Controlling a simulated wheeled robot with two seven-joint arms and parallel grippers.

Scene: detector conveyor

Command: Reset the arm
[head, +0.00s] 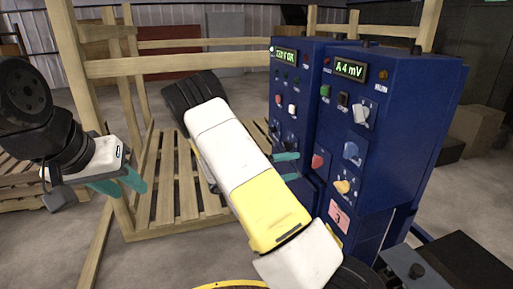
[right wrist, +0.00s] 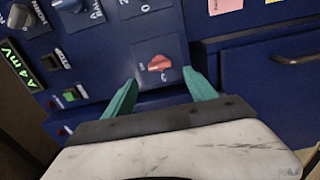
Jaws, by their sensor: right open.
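My right gripper (head: 292,167) is in front of the blue cabinet with the meters, its teal fingers apart and empty. In the right wrist view the open fingers (right wrist: 160,98) stand on either side of a red knob (right wrist: 158,63) on a dark panel. The tips look close to the panel; contact cannot be told. The red knob (head: 317,161) also shows in the head view, just right of the fingers. My right arm, white and yellow, crosses the middle. My left gripper (head: 133,192) hangs at the left over the floor, teal fingers apart, nothing between them.
The blue cabinet (head: 378,130) carries lit displays, several knobs and buttons, and a pink label (head: 340,217). A wooden pallet frame (head: 165,205) stands behind my arms. Cardboard boxes (head: 474,128) sit at the far right. Bare floor (head: 60,245) lies at lower left.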

